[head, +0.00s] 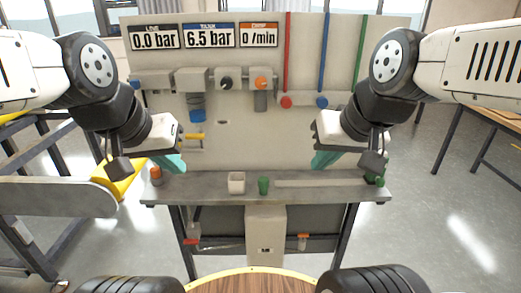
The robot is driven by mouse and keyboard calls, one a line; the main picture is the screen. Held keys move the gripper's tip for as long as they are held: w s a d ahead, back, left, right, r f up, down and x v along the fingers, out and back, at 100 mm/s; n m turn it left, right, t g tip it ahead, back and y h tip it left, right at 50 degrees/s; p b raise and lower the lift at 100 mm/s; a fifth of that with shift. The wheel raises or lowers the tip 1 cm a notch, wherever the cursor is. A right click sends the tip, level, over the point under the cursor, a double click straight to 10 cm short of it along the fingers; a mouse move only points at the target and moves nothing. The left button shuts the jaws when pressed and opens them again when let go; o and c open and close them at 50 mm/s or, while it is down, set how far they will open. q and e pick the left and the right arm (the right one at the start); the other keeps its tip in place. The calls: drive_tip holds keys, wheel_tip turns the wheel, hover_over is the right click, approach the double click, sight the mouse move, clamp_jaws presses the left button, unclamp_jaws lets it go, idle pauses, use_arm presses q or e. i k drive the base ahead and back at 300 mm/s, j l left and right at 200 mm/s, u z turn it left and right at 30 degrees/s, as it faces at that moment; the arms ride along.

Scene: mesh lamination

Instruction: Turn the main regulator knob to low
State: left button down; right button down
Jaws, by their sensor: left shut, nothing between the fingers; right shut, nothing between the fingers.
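On the upright panel is a dark round knob (226,83) with a light mark, on a grey block. An orange knob (261,82) sits on the block to its right. I cannot tell from any label which is the main regulator knob. The displays above read 0.0 bar (154,40), 6.5 bar (209,38) and 0 /min (260,37). My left gripper (174,163), with teal fingers, is shut and empty, below and left of the knobs. My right gripper (324,161) is shut and empty, below and right of them. Neither touches a knob.
A grey bench shelf (215,184) runs below the panel, carrying a white cup (236,183), a green cup (263,185) and an orange-topped item (156,175). Red, blue and green pipes (323,55) run up the panel's right. Space before the knobs is clear.

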sight(226, 83)
drive_tip(key=k+j+z, duration=0.15)
drive_tip(key=j, duration=0.25)
drive_tip(key=k+j+z, duration=0.2)
drive_tip(key=j, duration=0.2)
drive_tip(key=k+j+z, duration=0.15)
drive_tip(key=j, duration=0.25)
drive_tip(key=k+j+z, duration=0.15)
drive_tip(key=j, duration=0.2)
